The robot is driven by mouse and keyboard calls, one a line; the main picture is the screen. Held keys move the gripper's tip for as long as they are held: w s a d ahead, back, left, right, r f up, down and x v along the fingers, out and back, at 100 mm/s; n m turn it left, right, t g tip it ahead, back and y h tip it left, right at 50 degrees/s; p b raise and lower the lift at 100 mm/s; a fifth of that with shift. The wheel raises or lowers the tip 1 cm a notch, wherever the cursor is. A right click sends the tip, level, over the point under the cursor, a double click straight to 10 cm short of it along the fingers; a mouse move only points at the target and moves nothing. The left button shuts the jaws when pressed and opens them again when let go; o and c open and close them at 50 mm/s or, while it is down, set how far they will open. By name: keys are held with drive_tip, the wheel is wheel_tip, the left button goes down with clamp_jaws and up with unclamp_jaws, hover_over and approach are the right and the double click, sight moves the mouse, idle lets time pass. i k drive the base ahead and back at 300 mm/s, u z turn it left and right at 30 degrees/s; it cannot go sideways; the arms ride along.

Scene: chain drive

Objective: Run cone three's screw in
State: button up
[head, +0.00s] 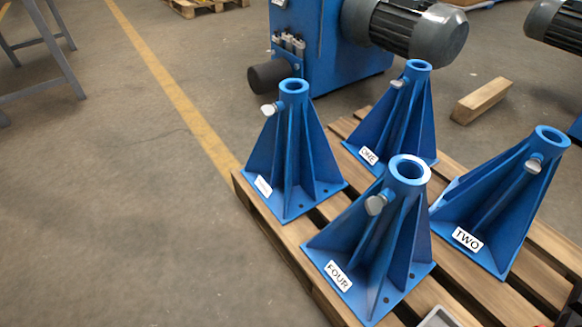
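Four blue ribbed cones with open round tops stand upright on a wooden pallet. The left cone (294,150) has a label (263,186) too small to read; the others read ONE, TWO and FOUR, so I take it as cone three. Its screw (269,110), with a pale flat head, sticks out to the left just below the top collar. How deep the screw sits is too small to tell. My gripper is not in view.
Cone one (405,115) stands behind, cone two (505,205) right, cone four (375,245) in front. The pallet (265,228) has open gaps. A blue machine (330,60) with a motor stands behind. A wood block (482,100) lies right.

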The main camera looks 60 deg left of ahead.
sight(267, 110)
drive_tip(key=k, duration=1.1)
drive_tip(key=u, duration=0.7)
drive_tip(key=i, duration=0.8)
drive_tip(key=u, duration=0.8)
